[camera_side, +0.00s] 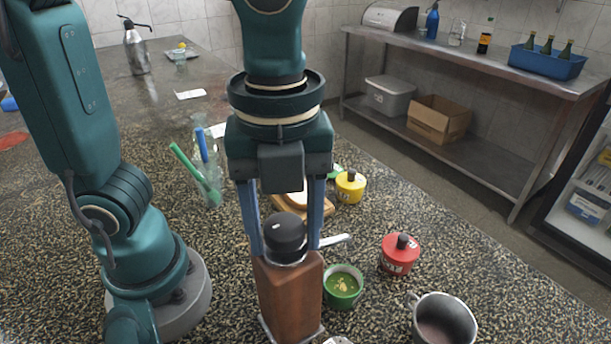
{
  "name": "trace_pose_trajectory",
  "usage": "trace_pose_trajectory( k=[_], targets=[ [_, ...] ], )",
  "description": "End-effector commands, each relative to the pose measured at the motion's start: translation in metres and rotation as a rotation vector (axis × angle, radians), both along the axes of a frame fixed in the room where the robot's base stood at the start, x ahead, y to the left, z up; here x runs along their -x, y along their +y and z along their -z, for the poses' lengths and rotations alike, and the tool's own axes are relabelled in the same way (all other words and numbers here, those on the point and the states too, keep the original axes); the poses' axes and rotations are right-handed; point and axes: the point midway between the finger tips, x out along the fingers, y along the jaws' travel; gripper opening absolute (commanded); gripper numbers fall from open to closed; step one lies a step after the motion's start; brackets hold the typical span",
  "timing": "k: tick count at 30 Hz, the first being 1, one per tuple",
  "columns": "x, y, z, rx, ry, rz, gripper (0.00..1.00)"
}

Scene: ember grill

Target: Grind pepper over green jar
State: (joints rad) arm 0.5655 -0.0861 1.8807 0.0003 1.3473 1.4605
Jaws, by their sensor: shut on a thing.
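The pepper grinder (289,290) has a square brown wooden body and a black round top. It looks upright in front of my arm. My gripper (285,245) points down, and its two blue fingers are shut on the grinder around its black top. The green jar (343,287) stands open just right of the grinder on the speckled counter. It holds green contents with some pale bits on top. The grinder's lower end is near the bottom edge of the view, and I cannot tell whether it touches the counter.
A red lidded jar (399,255) and a metal mug (443,320) stand right of the green jar. A yellow lidded jar (350,187) and a wooden board (325,208) are behind.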

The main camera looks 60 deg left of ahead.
Motion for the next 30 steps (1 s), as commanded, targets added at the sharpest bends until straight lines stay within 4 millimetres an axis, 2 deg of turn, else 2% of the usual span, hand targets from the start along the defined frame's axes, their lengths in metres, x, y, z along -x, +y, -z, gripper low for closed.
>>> trace_pose_trajectory(
  k=[1, 2, 12, 21, 30],
  targets=[
    [-0.0001, 0.0002, 0.0003, -0.001, 0.0, 0.001, 0.69],
    [-0.0001, 0.0002, 0.0003, -0.001, 0.0, 0.001, 0.75],
    [0.0, 0.0, 0.0001, 0.0, 0.0, -0.026, 0.75],
    [0.0, -0.0001, 0.0, 0.0, 0.0, -0.399, 0.75],
    [0.0, -0.0001, 0.0, 0.0, 0.0, -0.594, 0.75]
  ],
)
